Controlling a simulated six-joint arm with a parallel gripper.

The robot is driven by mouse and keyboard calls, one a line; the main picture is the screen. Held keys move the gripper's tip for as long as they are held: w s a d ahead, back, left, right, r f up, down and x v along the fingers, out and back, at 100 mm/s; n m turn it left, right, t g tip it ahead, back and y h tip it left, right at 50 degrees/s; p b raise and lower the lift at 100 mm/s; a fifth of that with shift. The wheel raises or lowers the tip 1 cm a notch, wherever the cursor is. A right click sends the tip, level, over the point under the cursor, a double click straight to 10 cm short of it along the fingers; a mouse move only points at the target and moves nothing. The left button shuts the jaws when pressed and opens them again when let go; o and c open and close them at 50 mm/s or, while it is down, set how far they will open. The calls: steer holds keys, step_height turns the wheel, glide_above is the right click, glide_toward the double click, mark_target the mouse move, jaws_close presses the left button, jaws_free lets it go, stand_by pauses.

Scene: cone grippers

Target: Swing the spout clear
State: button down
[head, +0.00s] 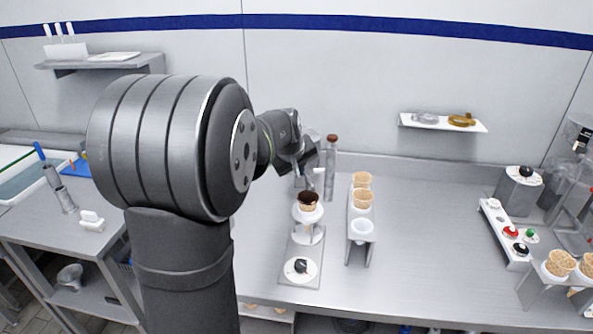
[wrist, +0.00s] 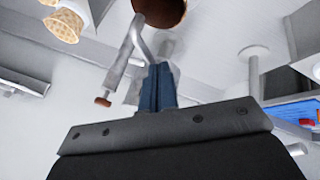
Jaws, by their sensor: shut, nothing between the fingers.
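The spout is a thin bent silver pipe (wrist: 143,44) joined to a metal post (head: 330,172) with a brown cap. The post also shows in the wrist view (wrist: 121,62), cap toward the bottom. A cone (head: 308,204) with dark brown content sits in a white ring holder close to the post; its dark round top (wrist: 160,8) shows at the top of the wrist view. My gripper (wrist: 157,68) is shut and empty, its blue fingers at the pipe's end; I cannot tell whether they touch. In the head view my gripper (head: 316,176) is partly hidden by my wrist.
The cone holder's base has a black knob (head: 300,266). A rack (head: 362,250) with two wafer cones and a white cup stands just right. A button panel (head: 506,236) and another cone rack are farther right. The counter between is clear.

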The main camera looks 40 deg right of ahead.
steer(key=d+n, duration=0.1)
steer(key=d+n+t+y, duration=0.1)
steer(key=n, duration=0.1)
steer(key=shift+s+d, duration=0.35)
steer(key=shift+s, duration=0.05)
steer(key=w+d+n+t+y, duration=0.1)
steer(key=w+d+n+y, duration=0.2)
steer(key=d+n+y, duration=0.3)
steer(key=shift+w+d+n+t, duration=0.3)
steer(key=shift+d+n, duration=0.6)
steer(key=shift+n, duration=1.7)
steer(key=s+a+f+v, duration=0.1)
steer(key=s+v, duration=0.1)
steer(key=v, duration=1)
steer(key=shift+s+a+r, duration=0.15)
steer(key=shift+a+r, duration=0.1)
steer(key=shift+r, duration=0.05)
